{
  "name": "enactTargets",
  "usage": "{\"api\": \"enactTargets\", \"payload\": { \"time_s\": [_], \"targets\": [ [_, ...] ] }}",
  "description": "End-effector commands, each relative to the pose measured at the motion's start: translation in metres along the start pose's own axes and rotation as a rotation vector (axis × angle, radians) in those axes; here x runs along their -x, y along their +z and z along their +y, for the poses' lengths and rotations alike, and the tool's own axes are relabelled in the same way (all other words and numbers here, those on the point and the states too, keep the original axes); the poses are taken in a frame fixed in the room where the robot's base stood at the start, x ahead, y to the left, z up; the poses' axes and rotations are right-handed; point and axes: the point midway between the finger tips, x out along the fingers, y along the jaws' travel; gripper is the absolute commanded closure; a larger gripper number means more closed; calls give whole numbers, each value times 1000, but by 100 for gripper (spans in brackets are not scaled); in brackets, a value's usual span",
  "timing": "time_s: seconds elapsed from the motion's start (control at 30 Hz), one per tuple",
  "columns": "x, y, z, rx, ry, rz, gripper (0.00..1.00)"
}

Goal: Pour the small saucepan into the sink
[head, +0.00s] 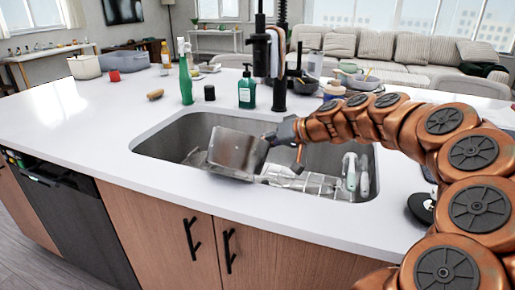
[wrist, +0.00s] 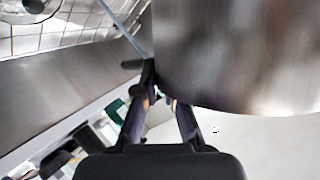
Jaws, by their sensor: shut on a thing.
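The small saucepan (head: 237,152) is a grey metal pan held in the sink's opening, tilted onto its side. Its inside and any contents are hidden from me. My gripper (head: 285,133) is shut on it at its right side, by the handle. In the wrist view the saucepan's (wrist: 235,50) curved metal wall fills the upper right, and my gripper's (wrist: 163,100) fingers close on the handle end beside it. The steel sink (head: 160,140) lies around and below the pan, set in the white counter.
A wire rack (head: 315,183) and white-handled utensils (head: 351,172) lie in the sink's right part. A black faucet (head: 279,70), a green spray bottle (head: 185,75) and a soap bottle (head: 247,90) stand behind it. The counter (head: 80,125) left of the sink is clear.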

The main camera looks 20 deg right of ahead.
Motion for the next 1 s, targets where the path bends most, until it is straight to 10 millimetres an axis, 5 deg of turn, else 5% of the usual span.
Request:
{"api": "enactTargets", "payload": {
  "time_s": [1.0],
  "targets": [
    [-2, 1, 4, -41, -16, -14, 100]
  ]
}}
